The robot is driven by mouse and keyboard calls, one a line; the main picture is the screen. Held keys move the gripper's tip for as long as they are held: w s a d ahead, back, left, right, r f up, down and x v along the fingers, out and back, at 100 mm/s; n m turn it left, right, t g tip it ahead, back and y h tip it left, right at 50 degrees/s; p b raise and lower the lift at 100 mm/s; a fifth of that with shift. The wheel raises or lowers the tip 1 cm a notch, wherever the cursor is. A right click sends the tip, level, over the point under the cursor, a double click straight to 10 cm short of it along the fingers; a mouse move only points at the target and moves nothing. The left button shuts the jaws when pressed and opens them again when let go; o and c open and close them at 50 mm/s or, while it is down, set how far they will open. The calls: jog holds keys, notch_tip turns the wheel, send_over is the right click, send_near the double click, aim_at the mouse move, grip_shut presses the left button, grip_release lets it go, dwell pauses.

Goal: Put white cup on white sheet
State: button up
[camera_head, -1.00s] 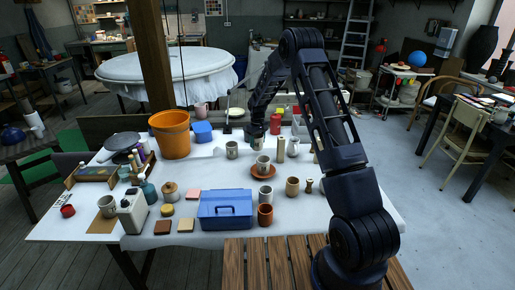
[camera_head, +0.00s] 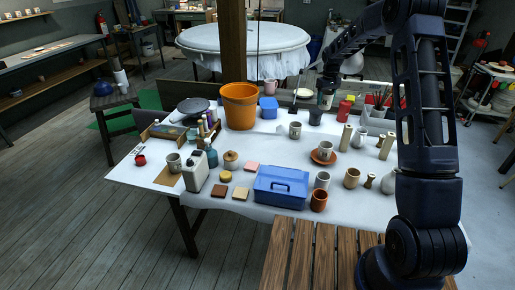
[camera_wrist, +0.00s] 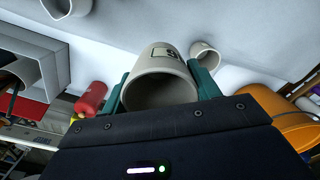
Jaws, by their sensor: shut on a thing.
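My gripper (camera_wrist: 163,78) is shut on a whitish cup with a dark-framed square label (camera_wrist: 165,52). The cup sits between my green fingers in the wrist view, its open mouth facing the wrist camera. In the head view my gripper (camera_head: 326,86) and the held cup (camera_head: 325,99) are small, over the far part of the table. The white sheet (camera_head: 250,215) covers much of the table. Whether the held cup is clear of everything is hard to tell. Another pale cup (camera_head: 295,130) stands on the sheet, left of and nearer than my gripper.
An orange bucket (camera_head: 240,106) stands left of my gripper.

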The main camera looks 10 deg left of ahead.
jog(key=s+a+n, duration=0.1)
jog(key=s+a, duration=0.3)
jog(key=a, duration=0.3)
jog(key=s+a, duration=0.3)
jog(key=a, duration=0.5)
send_over(257, 154)
jog(key=shift+n, duration=0.4)
notch_tip(257, 154, down, 20)
jog(key=shift+s+d+r, duration=0.1)
jog(key=shift+s, duration=0.05)
jog(key=o, duration=1.1)
